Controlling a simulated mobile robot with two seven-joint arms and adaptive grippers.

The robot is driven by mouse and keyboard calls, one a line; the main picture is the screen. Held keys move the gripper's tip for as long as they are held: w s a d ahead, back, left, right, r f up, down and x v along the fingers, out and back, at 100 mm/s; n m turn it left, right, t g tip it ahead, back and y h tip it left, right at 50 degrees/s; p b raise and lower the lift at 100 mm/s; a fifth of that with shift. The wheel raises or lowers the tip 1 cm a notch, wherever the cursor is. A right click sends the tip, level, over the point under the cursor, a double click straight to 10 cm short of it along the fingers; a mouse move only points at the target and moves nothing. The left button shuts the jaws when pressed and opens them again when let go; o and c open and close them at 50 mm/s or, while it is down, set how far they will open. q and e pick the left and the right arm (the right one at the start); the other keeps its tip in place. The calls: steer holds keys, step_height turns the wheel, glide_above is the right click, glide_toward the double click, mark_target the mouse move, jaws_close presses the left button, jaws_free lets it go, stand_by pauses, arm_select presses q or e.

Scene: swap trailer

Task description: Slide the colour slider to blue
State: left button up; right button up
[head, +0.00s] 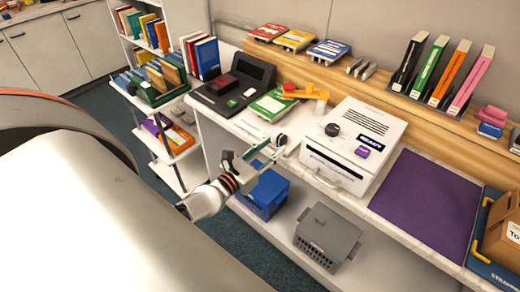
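I cannot clearly make out a colour slider. The white machine (352,145) stands on the bench right of centre, with a black knob (332,130), a dark READY display (370,139) and a small purple part (362,152) on top. Red (268,32), yellow (295,40) and blue (328,50) boxes stand in a row on the raised wooden shelf. My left gripper (268,150) is at the bench's front edge, left of the white machine. Its fingers look spread, with nothing visible between them. My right gripper is out of view.
A black device (240,85), a green book (273,105) and an orange-yellow item (305,92) crowd the bench behind the gripper. A purple mat (428,203) lies clear at right. A blue crate (264,192) and a grey crate (327,236) stand below. A book cart (165,135) is left.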

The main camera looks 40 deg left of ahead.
arm_select(q)
steer(key=s, duration=0.6)
steer(key=shift+a, duration=0.2)
steer(key=s+d+f+n+g, duration=0.3)
steer(key=s+d+f+n, duration=0.3)
steer(key=n, duration=1)
steer(key=s+d+f+n+g+h, duration=0.1)
steer(key=s+d+f+n+g, duration=0.3)
steer(key=f+n, duration=0.8)
steer(key=s+d+n, duration=0.2)
steer(key=d+n, duration=0.2)
steer(key=shift+s+d+f+n, duration=0.15)
steer(key=shift+d+n, duration=0.15)
stand_by(1.7)
